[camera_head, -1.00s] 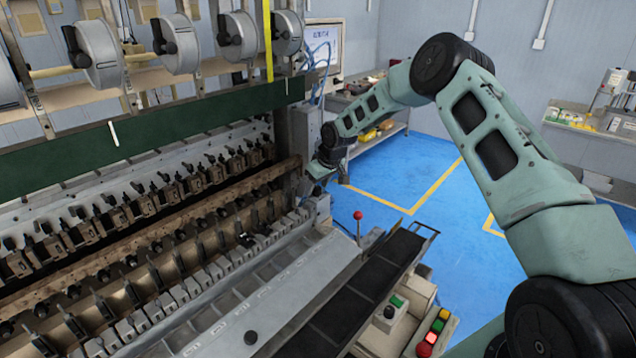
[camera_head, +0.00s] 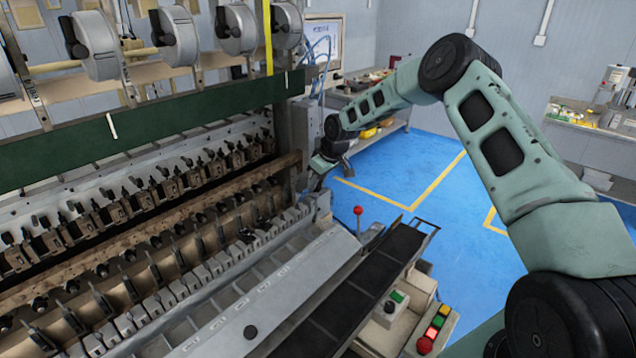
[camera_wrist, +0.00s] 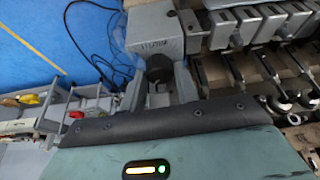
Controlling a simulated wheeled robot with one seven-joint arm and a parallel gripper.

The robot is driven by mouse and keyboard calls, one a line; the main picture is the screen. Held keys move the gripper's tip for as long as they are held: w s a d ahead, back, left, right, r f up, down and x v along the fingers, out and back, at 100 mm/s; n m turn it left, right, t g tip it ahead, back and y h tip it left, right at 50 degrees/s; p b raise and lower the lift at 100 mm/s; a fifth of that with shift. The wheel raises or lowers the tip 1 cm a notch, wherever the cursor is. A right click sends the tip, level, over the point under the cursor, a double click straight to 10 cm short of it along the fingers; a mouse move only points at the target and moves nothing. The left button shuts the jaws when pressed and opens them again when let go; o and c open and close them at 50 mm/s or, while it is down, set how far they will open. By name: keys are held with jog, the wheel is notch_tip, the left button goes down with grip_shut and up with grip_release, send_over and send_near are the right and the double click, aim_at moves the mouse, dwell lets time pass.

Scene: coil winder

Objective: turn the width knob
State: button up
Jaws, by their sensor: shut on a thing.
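The width knob (camera_wrist: 159,68) is a dark round knob on a grey block (camera_wrist: 154,30) in the wrist view. Small lettering on the block is too blurred to read surely. My gripper (camera_wrist: 159,80) has its grey fingers on either side of the knob and is shut on it. In the head view my gripper (camera_head: 319,166) is at the right end of the coil winder (camera_head: 290,230), beside its end post. The knob cannot be made out there, behind my gripper and wrist.
A row of grey clamps (camera_wrist: 250,22) lies close right of my gripper in the wrist view. Cables (camera_wrist: 92,40) hang over the blue floor. A red-tipped lever (camera_head: 358,211) and a dark conveyor (camera_head: 385,262) stand in front of the winder.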

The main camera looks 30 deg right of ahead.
jog(key=n+b, duration=0.1)
jog(key=n+y, duration=0.1)
jog(key=n, duration=0.1)
jog(key=shift+w+d+f+g+b, duration=0.1)
jog(key=shift+d+f+g+b, duration=0.05)
jog(key=shift+g+b, duration=0.25)
jog(key=shift+n+g+y+b, duration=0.35)
jog(key=shift+n+b, duration=0.4)
jog(key=shift+n, duration=0.65)
jog(key=o, duration=1)
jog(key=shift+r, duration=0.25)
jog(key=b+v, duration=0.5)
jog(key=v, duration=1.2)
jog(key=shift+w+d+r, duration=0.1)
jog(key=shift+d, duration=0.05)
